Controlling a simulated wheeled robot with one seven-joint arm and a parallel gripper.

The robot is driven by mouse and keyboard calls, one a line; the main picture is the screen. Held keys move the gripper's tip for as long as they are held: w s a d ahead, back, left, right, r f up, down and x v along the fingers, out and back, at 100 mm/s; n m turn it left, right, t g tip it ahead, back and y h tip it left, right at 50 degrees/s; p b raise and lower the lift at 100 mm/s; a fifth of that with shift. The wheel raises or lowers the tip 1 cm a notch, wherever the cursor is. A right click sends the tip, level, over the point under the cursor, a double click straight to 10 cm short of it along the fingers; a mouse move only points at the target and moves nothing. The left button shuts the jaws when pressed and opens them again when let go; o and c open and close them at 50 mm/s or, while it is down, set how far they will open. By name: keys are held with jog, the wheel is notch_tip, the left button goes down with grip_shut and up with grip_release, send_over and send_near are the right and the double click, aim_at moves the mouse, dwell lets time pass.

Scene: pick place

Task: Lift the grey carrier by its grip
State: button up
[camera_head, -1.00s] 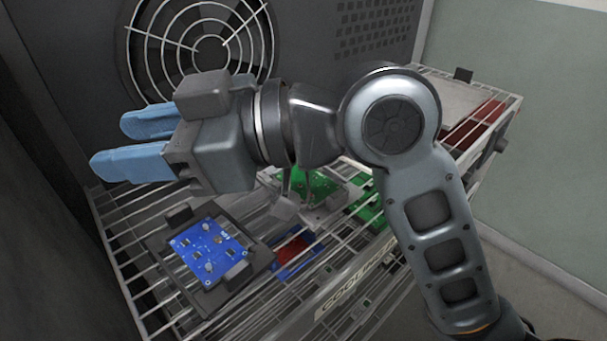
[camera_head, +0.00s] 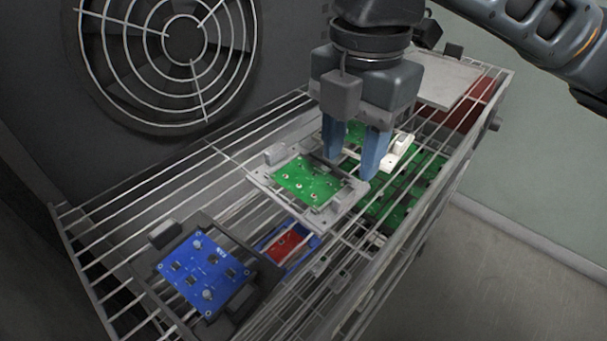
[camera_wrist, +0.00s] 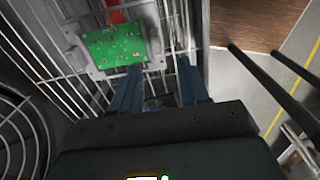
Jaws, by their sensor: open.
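The grey carrier (camera_head: 347,202) is light grey and holds a green circuit board (camera_head: 305,181). It lies flat on the wire rack, with a small raised block (camera_head: 275,153) at its left end. The carrier (camera_wrist: 75,57) also shows in the wrist view, left of the fingers. My gripper (camera_head: 353,165) is open and empty, with its two blue fingers pointing down. In the head view it is above and behind the carrier's right end; the fingers show apart in the wrist view (camera_wrist: 158,72). I see no contact with the carrier.
A dark carrier with a blue board (camera_head: 205,272) lies at the front left. A white carrier (camera_head: 401,152) is partly hidden behind my fingers. A plain light plate (camera_head: 447,82) lies at the back right. More boards are below the wire rack (camera_head: 130,197). A fan (camera_head: 180,45) is behind.

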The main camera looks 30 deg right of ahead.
aim_at(341, 197)
notch_tip(341, 197, down, 2)
jog(key=shift+d+f, duration=0.1)
jog(key=shift+f, duration=0.1)
jog(key=shift+w+a+f, duration=0.1)
jog(key=shift+a+f, duration=0.05)
jog(key=shift+f, duration=1.2)
jog(key=shift+w+a+f, duration=0.1)
jog(key=shift+a+f, duration=0.05)
jog(key=shift+f, duration=1.2)
jog(key=shift+c, duration=0.3)
grip_shut()
